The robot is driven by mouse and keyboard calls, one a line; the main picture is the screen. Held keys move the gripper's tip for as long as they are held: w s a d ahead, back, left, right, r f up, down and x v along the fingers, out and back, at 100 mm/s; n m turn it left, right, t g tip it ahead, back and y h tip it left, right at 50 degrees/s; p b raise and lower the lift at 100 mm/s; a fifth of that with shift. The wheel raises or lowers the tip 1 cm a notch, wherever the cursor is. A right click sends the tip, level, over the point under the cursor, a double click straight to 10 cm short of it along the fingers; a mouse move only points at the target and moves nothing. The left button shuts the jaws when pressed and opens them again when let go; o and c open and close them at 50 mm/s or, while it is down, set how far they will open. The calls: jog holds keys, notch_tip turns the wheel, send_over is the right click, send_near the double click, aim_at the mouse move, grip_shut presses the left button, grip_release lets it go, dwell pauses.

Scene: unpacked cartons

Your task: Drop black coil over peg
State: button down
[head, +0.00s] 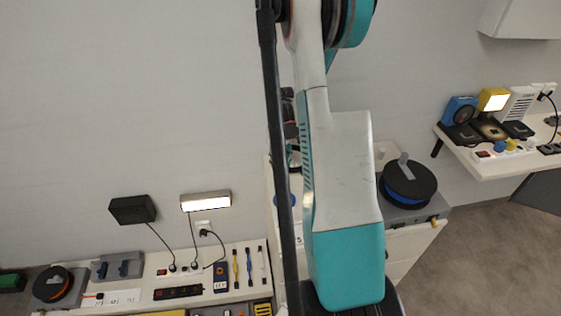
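A round black spool (422,181) with a blue band under its top lies flat on a grey base on the right counter. A short grey peg-like piece (403,160) stands up at its top; I cannot tell whether it passes through the spool. A second dark round coil (61,272) with an orange edge sits at the far left of the lower bench. Which of the two is the task's coil is unclear. My arm fills the middle of the head view. No fingers of my gripper can be made out; my arm hides that area.
The lower-left bench (233,262) holds a grey block with dark blue pieces (118,268), a power strip (178,292) and several slim tools. A lit lamp (206,202) and a black box (132,209) are above it. A cluttered shelf (490,168) is at right, with open floor (480,245) below.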

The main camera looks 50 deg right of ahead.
jog(key=shift+f+b, duration=1.55)
jog(key=shift+f, duration=0.55)
jog(key=c, duration=1.3)
grip_release()
notch_tip(320, 180, up, 12)
